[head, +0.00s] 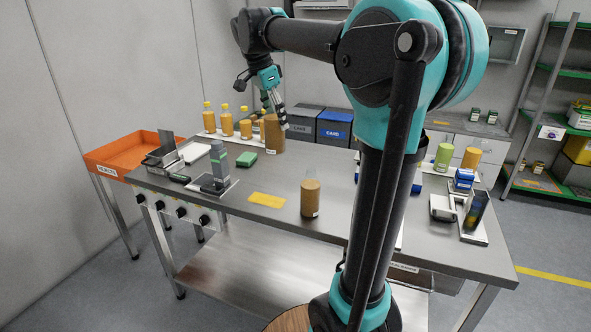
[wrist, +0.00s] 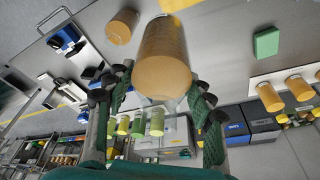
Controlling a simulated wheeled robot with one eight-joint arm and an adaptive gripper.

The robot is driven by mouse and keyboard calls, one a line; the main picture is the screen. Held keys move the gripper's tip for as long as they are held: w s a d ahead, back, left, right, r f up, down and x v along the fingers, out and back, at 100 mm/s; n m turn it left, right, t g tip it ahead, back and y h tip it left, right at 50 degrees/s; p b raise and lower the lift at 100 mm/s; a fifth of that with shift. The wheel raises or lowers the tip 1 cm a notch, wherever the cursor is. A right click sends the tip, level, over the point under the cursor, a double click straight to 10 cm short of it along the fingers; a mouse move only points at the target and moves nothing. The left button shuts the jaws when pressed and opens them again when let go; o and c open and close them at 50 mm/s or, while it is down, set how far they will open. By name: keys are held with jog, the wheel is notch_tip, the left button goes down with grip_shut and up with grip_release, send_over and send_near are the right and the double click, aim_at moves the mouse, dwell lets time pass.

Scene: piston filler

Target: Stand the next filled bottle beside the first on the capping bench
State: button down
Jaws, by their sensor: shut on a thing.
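My gripper (head: 276,112) is shut on a filled orange-brown bottle (head: 275,133) at the back of the steel bench (head: 250,228). In the wrist view the held bottle (wrist: 165,55) is between the fingers, its body pointing away from the camera. Its neck is mostly hidden by the fingers in the head view. I cannot tell whether its base touches the bench. Another filled bottle (head: 311,195), without a visible cap, stands upright near the bench's front edge. It also shows in the wrist view (wrist: 122,25), apart from the held bottle.
A yellow card (head: 267,200) lies left of the standing bottle. A green sponge (head: 247,158) lies left of the held bottle. Several orange bottles (head: 226,123) stand behind. Small devices (head: 475,211) occupy the right end. An orange tray (head: 130,153) is at left.

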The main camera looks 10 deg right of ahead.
aim_at(268, 154)
notch_tip(268, 154, down, 20)
jog(key=shift+r, duration=0.2)
dwell(0.4)
jog(key=c, duration=0.6)
grip_release()
jog(key=shift+f, duration=0.1)
jog(key=v, duration=1.2)
jog(key=shift+a, duration=0.1)
